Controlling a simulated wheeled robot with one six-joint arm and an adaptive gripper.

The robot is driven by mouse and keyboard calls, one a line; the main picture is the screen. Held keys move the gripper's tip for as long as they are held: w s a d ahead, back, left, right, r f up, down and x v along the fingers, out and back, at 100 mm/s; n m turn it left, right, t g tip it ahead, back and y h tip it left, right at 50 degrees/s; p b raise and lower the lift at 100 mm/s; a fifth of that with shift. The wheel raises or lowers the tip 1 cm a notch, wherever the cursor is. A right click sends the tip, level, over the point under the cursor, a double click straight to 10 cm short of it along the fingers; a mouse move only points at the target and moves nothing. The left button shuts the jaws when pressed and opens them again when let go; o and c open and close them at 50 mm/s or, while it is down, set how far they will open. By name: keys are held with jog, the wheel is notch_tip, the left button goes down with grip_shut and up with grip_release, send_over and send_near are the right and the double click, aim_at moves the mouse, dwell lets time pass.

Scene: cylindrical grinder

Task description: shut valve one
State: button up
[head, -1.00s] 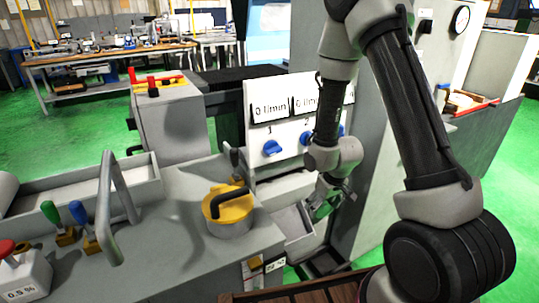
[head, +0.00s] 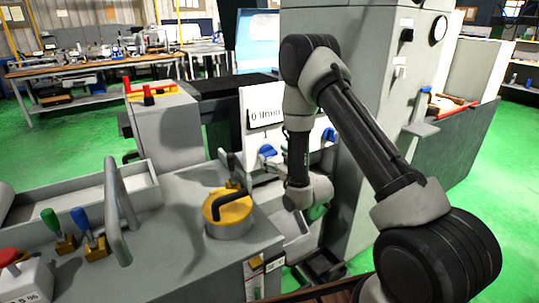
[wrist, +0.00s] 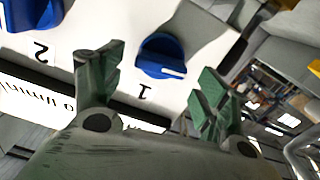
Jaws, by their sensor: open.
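Valve one is a blue knob (wrist: 160,57) on a white panel, with an upside-down "1" beside it in the wrist view. A white mark shows at the lower right end of its grip. The same knob (head: 267,151) is on the panel at the centre of the head view, left of my arm. My gripper (wrist: 157,64) is open and empty, with its green fingers on either side of the knob in the picture. Contact with the knob cannot be told. In the head view my arm hides most of the gripper.
A second blue knob (wrist: 30,14), marked 2, is at the wrist view's upper left; it also shows in the head view (head: 328,135). A yellow-topped cylinder (head: 228,208) with a black handle stands nearby on the machine.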

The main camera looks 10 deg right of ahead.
aim_at(272, 155)
jog(key=shift+x, duration=1.7)
jog(key=c, duration=1)
